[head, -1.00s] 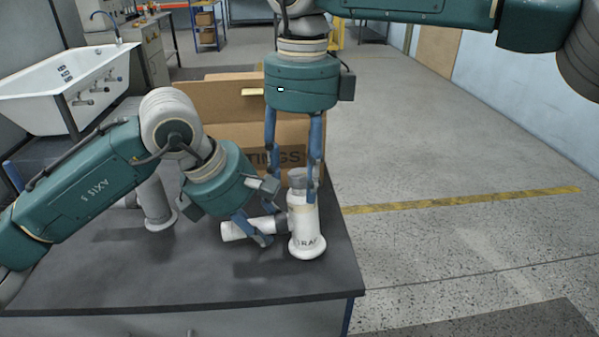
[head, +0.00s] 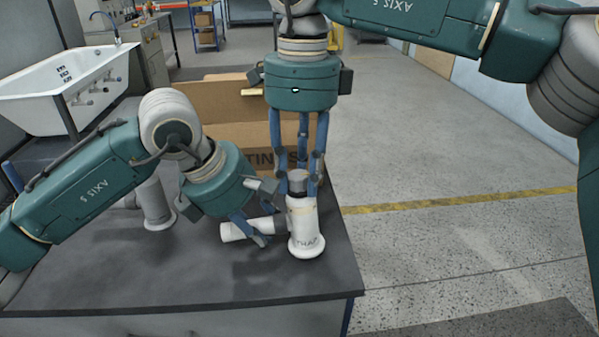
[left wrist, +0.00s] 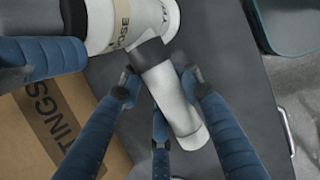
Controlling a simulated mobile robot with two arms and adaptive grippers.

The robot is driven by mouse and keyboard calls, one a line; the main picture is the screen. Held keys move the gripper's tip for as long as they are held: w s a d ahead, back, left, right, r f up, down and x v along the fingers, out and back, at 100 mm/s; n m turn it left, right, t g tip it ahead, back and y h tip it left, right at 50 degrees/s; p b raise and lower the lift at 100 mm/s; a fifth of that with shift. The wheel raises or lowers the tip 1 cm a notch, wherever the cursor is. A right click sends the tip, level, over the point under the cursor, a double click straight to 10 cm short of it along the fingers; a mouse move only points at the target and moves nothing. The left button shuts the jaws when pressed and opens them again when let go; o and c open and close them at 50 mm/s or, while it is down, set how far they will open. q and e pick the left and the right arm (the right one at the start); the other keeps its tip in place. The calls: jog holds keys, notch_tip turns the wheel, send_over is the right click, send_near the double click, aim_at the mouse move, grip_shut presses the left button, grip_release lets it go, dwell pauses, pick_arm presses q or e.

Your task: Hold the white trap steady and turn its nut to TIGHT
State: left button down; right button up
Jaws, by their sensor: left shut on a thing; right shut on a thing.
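The white trap (head: 307,232) stands upright near the table's right edge, with a side pipe (head: 234,231) pointing left. Its grey nut (head: 298,183) is at the top. My left gripper (head: 258,232) is shut on the side pipe, which also shows between its fingers in the left wrist view (left wrist: 172,95). My right gripper (head: 299,190) points down from above, shut on the nut with its fingers around it. In the left wrist view a beige band (left wrist: 122,22) on the trap carries letters that look like "OSE"; the rest is cut off.
A cardboard box (head: 215,105) with printed lettering stands behind the trap. The dark table top (head: 190,275) is clear in front. A white bathtub (head: 65,95) is at the far left.

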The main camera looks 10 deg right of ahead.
aim_at(300, 173)
pick_arm(q)
jog(key=shift+d+r, duration=0.15)
pick_arm(e)
jog(key=shift+s+a, duration=0.15)
jog(key=shift+a, duration=0.05)
jog(key=o, duration=1.1)
jog(key=shift+d, duration=0.1)
jog(key=r, duration=1.2)
jog(key=shift+w+d, duration=0.15)
jog(key=shift+w, duration=0.15)
pick_arm(q)
jog(key=c, duration=1.1)
grip_release()
